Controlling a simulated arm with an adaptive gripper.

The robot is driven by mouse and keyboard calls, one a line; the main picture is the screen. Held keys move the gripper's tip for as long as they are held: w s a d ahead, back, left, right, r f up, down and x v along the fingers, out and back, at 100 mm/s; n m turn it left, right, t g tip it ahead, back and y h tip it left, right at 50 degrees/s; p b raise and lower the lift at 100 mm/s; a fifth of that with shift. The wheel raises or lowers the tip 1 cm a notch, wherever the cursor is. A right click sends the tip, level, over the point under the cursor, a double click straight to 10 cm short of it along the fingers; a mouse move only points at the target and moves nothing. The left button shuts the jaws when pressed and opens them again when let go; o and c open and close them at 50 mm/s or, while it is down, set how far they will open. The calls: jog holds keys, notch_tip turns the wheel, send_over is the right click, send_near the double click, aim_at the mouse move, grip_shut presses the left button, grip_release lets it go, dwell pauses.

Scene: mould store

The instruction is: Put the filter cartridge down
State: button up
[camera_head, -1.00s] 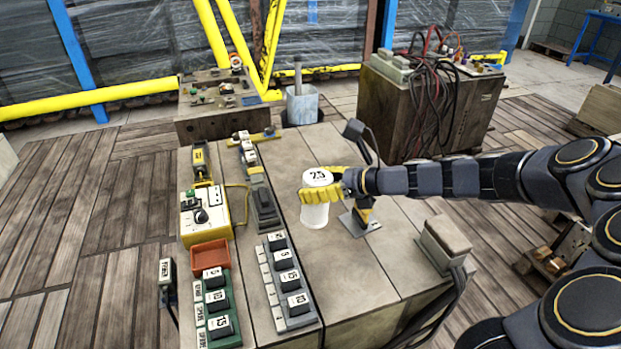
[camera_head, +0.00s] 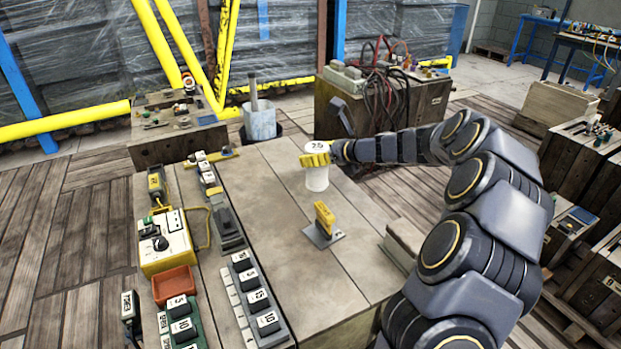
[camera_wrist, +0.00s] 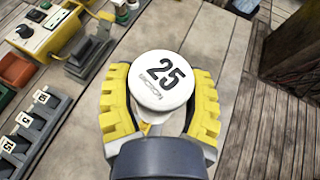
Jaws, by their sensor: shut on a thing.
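The filter cartridge (camera_head: 317,178) is a white cylinder with a round cap. It stands upright over the far right part of the grey bench top (camera_head: 285,235). Its cap reads 25 in the wrist view (camera_wrist: 161,82). My gripper (camera_head: 317,156) has yellow fingers and is shut around the cartridge's upper part; it also shows in the wrist view (camera_wrist: 160,100), one finger on each side. I cannot tell whether the cartridge's base touches the bench.
A yellow block on a grey plate (camera_head: 324,228) stands nearer on the bench. Numbered block racks (camera_head: 257,300), a yellow control box (camera_head: 166,243) and a red bin (camera_head: 174,285) line the left side. The bench middle is clear. A crate with cables (camera_head: 370,100) stands behind.

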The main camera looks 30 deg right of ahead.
jog(key=shift+w+d+f, duration=0.6)
jog(key=shift+w+f, duration=1.05)
jog(key=shift+f, duration=0.25)
jog(key=shift+w+d+f, duration=0.65)
jog(key=shift+w+f, duration=0.95)
jog(key=shift+f, duration=0.35)
jog(key=shift+w+d+f, duration=0.6)
jog(key=shift+w+f, duration=1.05)
jog(key=shift+f, duration=0.25)
jog(key=shift+f, duration=0.15)
jog(key=o, duration=1.1)
